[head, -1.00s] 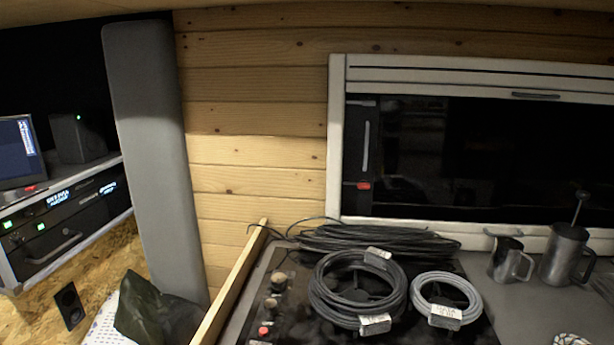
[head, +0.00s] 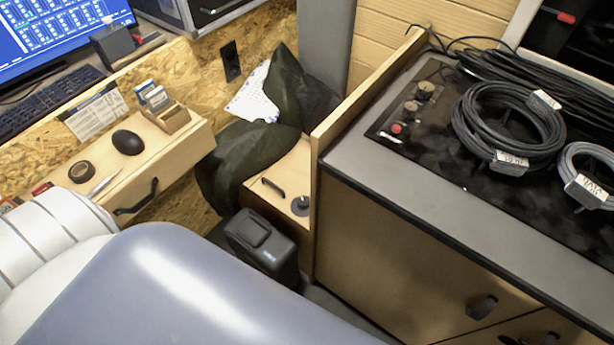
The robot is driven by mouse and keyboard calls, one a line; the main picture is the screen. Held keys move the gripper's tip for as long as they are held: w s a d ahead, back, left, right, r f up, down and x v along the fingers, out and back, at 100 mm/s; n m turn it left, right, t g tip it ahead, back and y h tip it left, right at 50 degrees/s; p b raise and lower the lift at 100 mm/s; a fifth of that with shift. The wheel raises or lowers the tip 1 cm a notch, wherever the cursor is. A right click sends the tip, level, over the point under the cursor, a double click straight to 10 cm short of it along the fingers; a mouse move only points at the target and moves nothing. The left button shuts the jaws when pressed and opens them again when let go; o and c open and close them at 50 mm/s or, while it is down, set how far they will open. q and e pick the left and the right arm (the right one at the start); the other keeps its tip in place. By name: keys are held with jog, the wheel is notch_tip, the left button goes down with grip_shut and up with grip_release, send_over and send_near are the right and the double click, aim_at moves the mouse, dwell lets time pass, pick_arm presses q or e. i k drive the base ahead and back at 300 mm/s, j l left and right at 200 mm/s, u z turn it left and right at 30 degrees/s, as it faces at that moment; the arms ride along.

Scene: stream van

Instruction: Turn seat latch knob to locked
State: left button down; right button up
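A small dark round knob (head: 301,205) sits on the top of a low light-wood seat box (head: 290,168) in the middle of the head view. I take it for the seat latch knob. Its pointer and any lock marking are too small to read. A dark handle (head: 273,187) lies beside it on the same top. A dark green cloth (head: 246,155) is bunched over the back and left of the box. Neither of my grippers shows in the head view.
A black box (head: 262,247) stands in front of the seat box.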

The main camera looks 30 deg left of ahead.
aim_at(302, 202)
jog(key=u, duration=0.95)
